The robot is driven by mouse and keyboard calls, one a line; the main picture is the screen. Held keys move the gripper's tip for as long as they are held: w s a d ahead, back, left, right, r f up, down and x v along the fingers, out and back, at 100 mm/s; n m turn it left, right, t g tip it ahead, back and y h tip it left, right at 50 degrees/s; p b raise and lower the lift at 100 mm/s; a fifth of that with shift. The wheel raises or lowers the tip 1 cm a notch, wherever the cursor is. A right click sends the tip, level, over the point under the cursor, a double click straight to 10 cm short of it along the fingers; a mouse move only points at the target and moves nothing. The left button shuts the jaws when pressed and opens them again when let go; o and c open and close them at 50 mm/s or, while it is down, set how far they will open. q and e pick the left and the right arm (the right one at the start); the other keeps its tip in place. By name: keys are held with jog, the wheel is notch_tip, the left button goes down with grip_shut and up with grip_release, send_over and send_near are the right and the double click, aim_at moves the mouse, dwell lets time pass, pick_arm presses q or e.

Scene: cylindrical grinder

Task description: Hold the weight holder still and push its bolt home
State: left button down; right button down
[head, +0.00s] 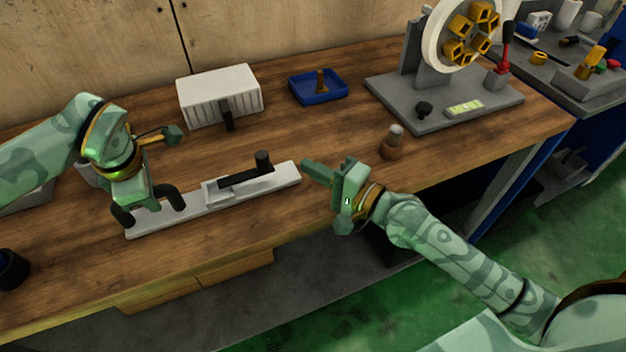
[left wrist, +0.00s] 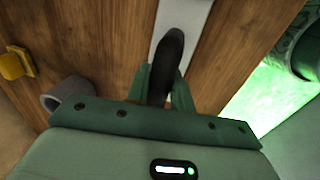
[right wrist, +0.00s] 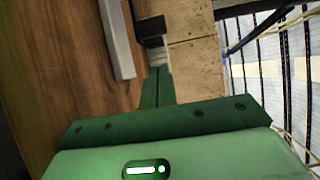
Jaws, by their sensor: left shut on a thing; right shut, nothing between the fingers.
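The weight holder (head: 205,210) is a long pale bar lying on the wooden bench, with a black arched handle (head: 175,194) at its left end. Its black bolt (head: 243,178) lies along the bar, with an upright knob (head: 263,159) at its right. My left gripper (head: 150,200) is shut on the handle, which shows between its fingers in the left wrist view (left wrist: 170,60). My right gripper (head: 308,167) is shut and empty, just right of the bar's right end and apart from the knob.
Behind the holder stand a white ribbed box (head: 220,95) and a blue tray (head: 318,88). A small brown bottle (head: 391,145) stands right of my right gripper. A grey-based wheel stand (head: 440,95) is at the back right. The bench's front edge runs close before the holder.

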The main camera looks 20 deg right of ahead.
pick_arm(q)
jog(key=shift+f, duration=0.1)
pick_arm(e)
jog(key=v, duration=0.7)
jog(key=shift+s+d, duration=0.15)
pick_arm(q)
jog(key=c, duration=1.1)
grip_release()
jog(key=shift+a, duration=0.1)
jog(key=shift+c, duration=0.2)
notch_tip(320, 180, up, 12)
jog(key=s, duration=0.2)
jog(key=shift+s, duration=0.15)
jog(key=shift+f, duration=0.1)
